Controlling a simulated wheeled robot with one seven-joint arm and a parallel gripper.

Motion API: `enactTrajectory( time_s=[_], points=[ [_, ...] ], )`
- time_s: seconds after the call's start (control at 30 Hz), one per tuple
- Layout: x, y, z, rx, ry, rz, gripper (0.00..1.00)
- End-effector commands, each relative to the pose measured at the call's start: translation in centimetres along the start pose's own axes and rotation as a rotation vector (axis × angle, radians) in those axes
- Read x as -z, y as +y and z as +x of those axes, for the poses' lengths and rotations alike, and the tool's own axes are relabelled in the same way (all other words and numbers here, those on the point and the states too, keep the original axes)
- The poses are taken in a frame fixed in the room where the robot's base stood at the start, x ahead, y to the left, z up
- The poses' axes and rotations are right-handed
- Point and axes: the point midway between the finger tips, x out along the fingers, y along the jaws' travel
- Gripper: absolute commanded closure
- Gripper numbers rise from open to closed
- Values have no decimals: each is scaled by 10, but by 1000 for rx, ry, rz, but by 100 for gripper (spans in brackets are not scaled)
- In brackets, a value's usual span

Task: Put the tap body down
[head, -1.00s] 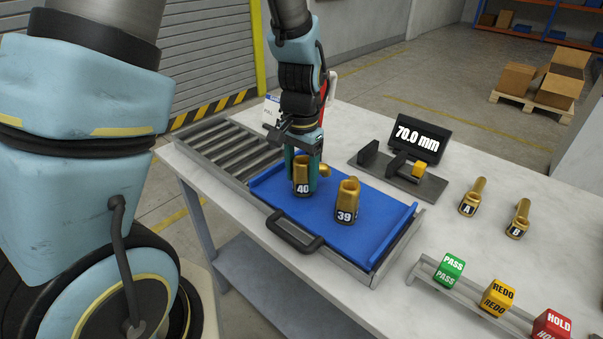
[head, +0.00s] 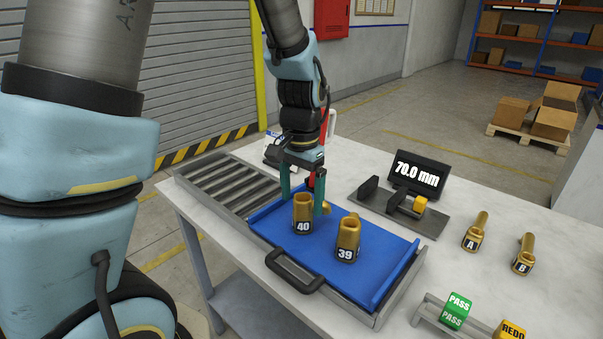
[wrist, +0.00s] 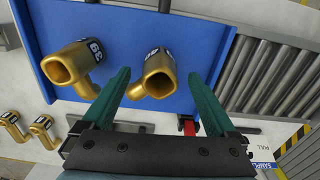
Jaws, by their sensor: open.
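The tap body marked 40 (head: 303,214) is brass and stands upright on the blue tray (head: 385,262), towards its left side. It also shows in the wrist view (wrist: 159,74), apart from the fingers. My gripper (head: 302,187) is open and empty, its green fingers spread at the upper part of tap body 40. In the wrist view my gripper (wrist: 160,76) has one finger on each side of it. A second brass tap body marked 39 (head: 348,238) stands to its right on the tray and also shows in the wrist view (wrist: 72,68).
A black handle (head: 295,272) is on the tray's front edge. Rollers (head: 225,183) lie to the left. A gauge with a 70.0 mm display (head: 417,175) stands behind. Tap bodies A (head: 474,236) and B (head: 523,257) and the PASS block (head: 455,310) are to the right.

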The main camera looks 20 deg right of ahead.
Motion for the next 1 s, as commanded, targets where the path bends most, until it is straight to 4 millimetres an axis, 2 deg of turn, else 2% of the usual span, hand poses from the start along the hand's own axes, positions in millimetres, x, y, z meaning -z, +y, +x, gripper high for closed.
enactTrajectory(
  time_s=[0.1,0.33,0.5,0.7,0.77,0.87,1.0],
  points=[
    [2,0,-26,2,9,0,7],
    [1,0,-65,0,5,0,7],
    [0,0,-78,0,2,0,7],
    [-2,-4,-79,0,2,-13,7],
    [-8,-12,-77,1,5,-45,7],
    [-28,-40,-69,4,19,-153,7],
    [-79,-88,-53,14,52,-389,7]
  ],
)
